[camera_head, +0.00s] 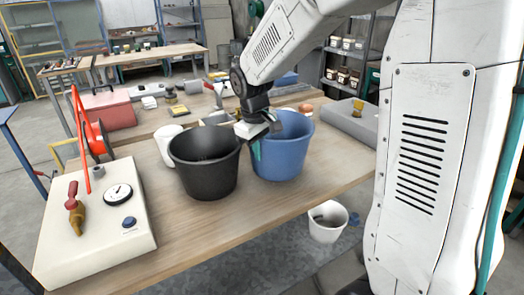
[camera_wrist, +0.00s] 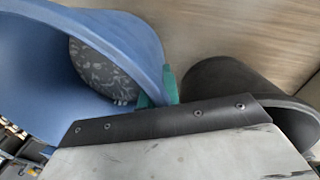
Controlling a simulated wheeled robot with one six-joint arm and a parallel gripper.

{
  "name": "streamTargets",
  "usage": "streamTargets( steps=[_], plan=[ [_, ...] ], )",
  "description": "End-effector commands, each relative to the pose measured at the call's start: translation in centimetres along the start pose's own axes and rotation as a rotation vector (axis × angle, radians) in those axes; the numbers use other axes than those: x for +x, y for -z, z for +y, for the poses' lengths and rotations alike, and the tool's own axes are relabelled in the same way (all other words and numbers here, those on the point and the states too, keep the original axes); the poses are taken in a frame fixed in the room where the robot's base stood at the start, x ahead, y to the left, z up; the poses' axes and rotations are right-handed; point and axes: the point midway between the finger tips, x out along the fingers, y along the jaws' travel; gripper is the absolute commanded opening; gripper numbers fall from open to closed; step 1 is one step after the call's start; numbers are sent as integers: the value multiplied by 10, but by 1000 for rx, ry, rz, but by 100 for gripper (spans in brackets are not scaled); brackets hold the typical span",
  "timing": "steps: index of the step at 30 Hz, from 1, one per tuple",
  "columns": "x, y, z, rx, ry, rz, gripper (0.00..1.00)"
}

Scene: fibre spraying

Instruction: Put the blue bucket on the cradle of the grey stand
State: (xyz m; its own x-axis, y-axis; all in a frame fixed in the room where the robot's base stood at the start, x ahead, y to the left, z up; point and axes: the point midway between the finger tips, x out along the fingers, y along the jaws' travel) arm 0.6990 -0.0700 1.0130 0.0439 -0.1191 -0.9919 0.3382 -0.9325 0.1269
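The blue bucket (camera_head: 285,155) stands upright on the wooden table, just right of the black bucket (camera_head: 205,170). My gripper (camera_head: 257,148) is at its left rim. In the wrist view the blue bucket (camera_wrist: 60,60) fills the left side, with a grey speckled patch inside it. The teal fingertips of my gripper (camera_wrist: 157,90) lie on both sides of its wall, close against it, so the gripper looks shut on the rim. I cannot make out a grey stand with a cradle for certain.
A white gauge box (camera_head: 95,235) with a red lever stands at the left. A white cup (camera_head: 170,145) is behind the black bucket (camera_wrist: 235,85). A long grey object (camera_head: 350,122) lies to the right. A white bucket (camera_head: 327,220) is on the floor. The front table edge is clear.

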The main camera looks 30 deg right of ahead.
Motion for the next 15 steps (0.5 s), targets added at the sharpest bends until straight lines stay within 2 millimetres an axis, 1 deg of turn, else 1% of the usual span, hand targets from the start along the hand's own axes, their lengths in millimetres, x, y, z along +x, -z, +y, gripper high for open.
streamTargets(
  steps=[3, 6, 15],
  plan=[
    [15, 0, -2, -1, 0, -2, 0],
    [25, 0, -3, 0, -1, 0, 0],
    [27, 0, -4, -1, -1, 2, 0]
  ],
)
